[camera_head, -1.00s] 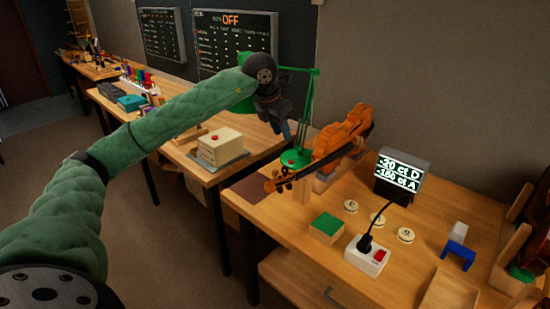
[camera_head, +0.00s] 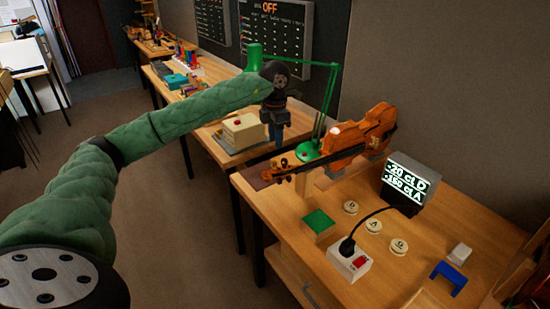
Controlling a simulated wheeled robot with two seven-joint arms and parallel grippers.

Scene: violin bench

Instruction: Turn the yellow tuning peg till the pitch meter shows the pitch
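The violin (camera_head: 358,139) lies tilted on a wooden stand on the bench, its scroll and pegbox (camera_head: 283,169) pointing left. Small pegs show at the pegbox, but I cannot make out which one is yellow. The pitch meter (camera_head: 408,183) stands right of the violin; it reads -20 ct D and what looks like -150 ct A. My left gripper (camera_head: 277,140) points down, above and behind the pegbox in the picture, apart from it. Its fingers are too small and dark to tell open from shut. My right gripper is out of view.
A green lamp (camera_head: 325,110) stands behind the violin. In front lie a green-topped block (camera_head: 319,222), several round lettered discs (camera_head: 373,227) and a power socket (camera_head: 348,261) with a black cable. A blue bracket (camera_head: 448,276) lies at right. A cream box (camera_head: 245,130) sits on the bench behind.

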